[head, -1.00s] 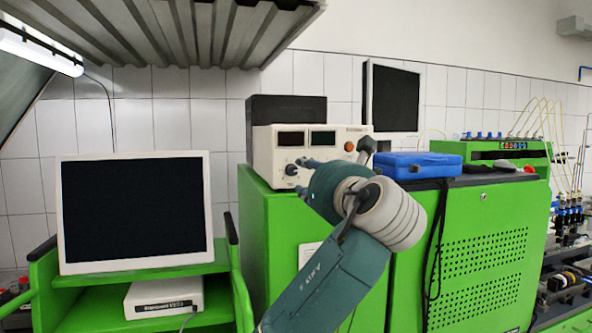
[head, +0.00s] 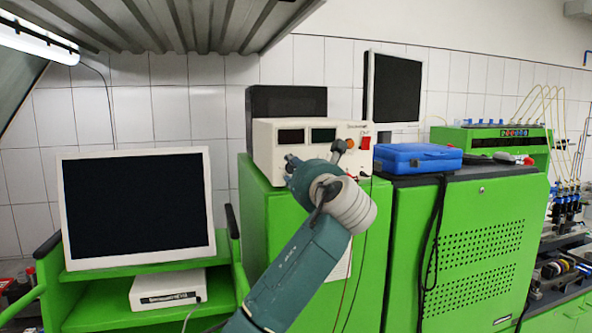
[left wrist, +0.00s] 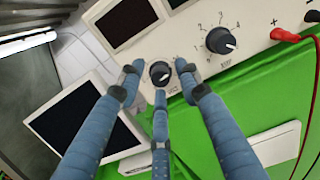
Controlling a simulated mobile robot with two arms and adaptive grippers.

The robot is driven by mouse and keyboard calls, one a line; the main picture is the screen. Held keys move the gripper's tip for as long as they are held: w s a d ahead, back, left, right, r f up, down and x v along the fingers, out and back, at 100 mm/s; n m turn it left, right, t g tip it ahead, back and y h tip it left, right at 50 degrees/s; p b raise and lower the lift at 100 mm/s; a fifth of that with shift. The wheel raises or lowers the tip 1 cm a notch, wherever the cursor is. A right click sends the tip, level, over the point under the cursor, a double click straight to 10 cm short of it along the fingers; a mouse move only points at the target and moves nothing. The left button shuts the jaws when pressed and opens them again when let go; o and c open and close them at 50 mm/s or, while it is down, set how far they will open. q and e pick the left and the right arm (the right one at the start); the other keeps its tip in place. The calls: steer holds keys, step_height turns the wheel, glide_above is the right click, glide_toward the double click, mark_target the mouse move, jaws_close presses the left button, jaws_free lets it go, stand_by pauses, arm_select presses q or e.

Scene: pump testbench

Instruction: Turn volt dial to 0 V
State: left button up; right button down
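The power supply (head: 264,152) is a cream box with two dark displays on its front. In the left wrist view, its panel carries a small black dial (left wrist: 160,73) and a larger black dial (left wrist: 220,40) ringed by numbers. I cannot read which one is marked volt. The larger dial's white mark points to the lower right. My left gripper (head: 291,165) is at the panel, hiding its lower part in the head view. In the left wrist view, the left gripper's (left wrist: 159,80) three fingers stand spread around the small dial, with gaps visible. My right gripper is not in view.
A red plug and cable (left wrist: 286,35) sit right of the larger dial. A blue case (head: 417,158) lies on the green cabinet (head: 470,240) to the right. A monitor (head: 135,210) stands on the green cart at left. A dark box (head: 287,101) is behind the supply.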

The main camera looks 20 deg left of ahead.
arm_select(q)
jaws_close()
steer(key=shift+r, duration=0.2)
stand_by(0.4)
